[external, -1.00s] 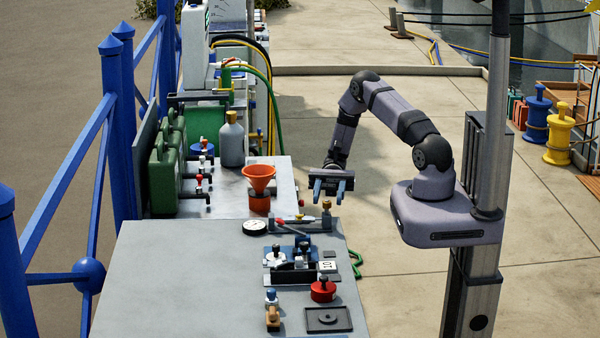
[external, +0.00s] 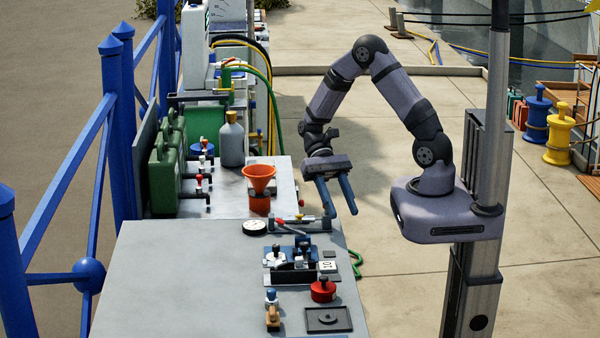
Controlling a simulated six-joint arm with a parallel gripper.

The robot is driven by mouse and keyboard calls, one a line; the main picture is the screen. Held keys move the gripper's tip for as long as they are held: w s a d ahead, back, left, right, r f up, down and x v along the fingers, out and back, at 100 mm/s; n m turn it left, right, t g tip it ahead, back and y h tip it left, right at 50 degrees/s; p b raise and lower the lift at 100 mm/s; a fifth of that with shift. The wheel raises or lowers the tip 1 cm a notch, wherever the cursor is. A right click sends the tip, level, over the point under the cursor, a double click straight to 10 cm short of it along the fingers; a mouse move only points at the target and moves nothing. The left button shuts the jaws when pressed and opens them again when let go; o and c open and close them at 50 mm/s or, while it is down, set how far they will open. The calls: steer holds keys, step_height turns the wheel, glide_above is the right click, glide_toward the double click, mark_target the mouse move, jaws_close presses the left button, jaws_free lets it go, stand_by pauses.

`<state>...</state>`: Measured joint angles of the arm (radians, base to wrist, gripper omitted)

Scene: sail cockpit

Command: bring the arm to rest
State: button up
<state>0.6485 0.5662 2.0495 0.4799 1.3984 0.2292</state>
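My gripper (external: 343,214) is at the end of my bent arm, over the right edge of the grey bench (external: 170,270). Its two blue fingers are spread apart and point down toward the viewer. Nothing shows between them. The left fingertip overlaps, in the picture, the right end of a small bar fitting (external: 285,225) on the bench; I cannot tell whether they touch. The elbow of my arm is raised high, and my base sits on the post at the right.
An orange funnel (external: 259,177), a grey bottle (external: 232,142) and green canisters (external: 165,165) stand at the back of the bench. A round gauge (external: 254,227), a red knob (external: 322,290) and a dark square tray (external: 328,320) are nearer. The paving right of the bench is clear.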

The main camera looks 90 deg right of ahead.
steer(key=s+a+r+n+t+h+p, duration=0.1)
steer(key=a+r+n+t+h+p, duration=0.25)
steer(key=r+n+h+p, duration=0.95)
steer(key=y, duration=0.1)
steer(key=f+y+b, duration=0.1)
steer(key=shift+s+d+f+n+y+b, duration=0.1)
steer(key=shift+d+f+n+y+b, duration=0.05)
steer(key=shift+f+n+y+b, duration=0.2)
stand_by(0.6)
steer(key=shift+r, duration=0.1)
stand_by(0.8)
